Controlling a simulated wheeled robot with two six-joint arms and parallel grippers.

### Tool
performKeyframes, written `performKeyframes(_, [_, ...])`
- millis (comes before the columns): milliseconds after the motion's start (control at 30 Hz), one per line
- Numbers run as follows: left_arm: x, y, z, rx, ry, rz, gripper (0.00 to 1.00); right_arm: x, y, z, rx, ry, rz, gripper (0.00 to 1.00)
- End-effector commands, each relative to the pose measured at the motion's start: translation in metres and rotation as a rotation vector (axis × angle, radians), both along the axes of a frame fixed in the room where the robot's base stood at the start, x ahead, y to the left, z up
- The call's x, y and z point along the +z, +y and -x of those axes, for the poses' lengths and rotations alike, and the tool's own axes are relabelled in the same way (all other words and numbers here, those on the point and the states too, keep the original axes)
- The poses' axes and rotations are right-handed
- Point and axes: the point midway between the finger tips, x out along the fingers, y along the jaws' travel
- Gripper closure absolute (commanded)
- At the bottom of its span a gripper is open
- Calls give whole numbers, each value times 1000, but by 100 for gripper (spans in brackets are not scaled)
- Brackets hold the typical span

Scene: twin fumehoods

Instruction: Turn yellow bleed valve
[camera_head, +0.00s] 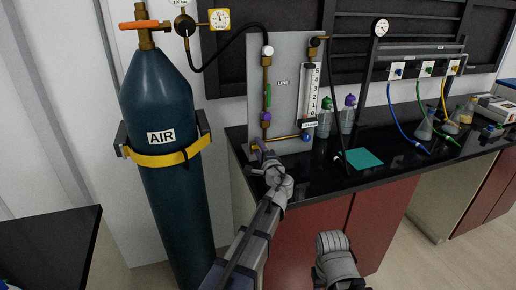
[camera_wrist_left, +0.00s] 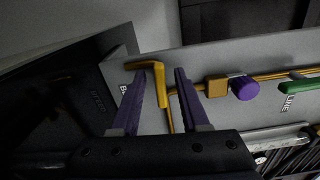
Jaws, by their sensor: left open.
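The yellow bleed valve handle (camera_wrist_left: 159,82) is an L-shaped bar near the end of the panel in the left wrist view. My left gripper (camera_wrist_left: 161,73) is open, with one purple finger on each side of the handle's long arm. Contact cannot be told. The left finger partly covers a label beginning with B. In the head view, my left gripper (camera_head: 257,148) is at the lower left corner of the grey panel (camera_head: 284,60) and largely hides the handle. My right gripper's fingers are not in view.
The panel also carries a green lever (camera_head: 268,95), a purple knob (camera_wrist_left: 245,88), a flowmeter (camera_head: 310,92) and a blue knob (camera_head: 305,138). An AIR cylinder (camera_head: 160,105) stands left of it. Bottles (camera_head: 347,115) and a teal mat (camera_head: 364,159) are on the black counter.

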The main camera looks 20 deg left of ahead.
Motion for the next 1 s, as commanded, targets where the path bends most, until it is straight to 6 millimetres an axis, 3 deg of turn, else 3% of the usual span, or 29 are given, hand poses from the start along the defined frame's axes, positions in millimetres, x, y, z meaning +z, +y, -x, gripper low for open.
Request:
performKeyframes(500, [0, -39, 60, -1, 0, 0, 55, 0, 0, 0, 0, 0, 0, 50])
performKeyframes(1000, [0, -40, 60, 0, 0, 0, 55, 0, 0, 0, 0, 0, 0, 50])
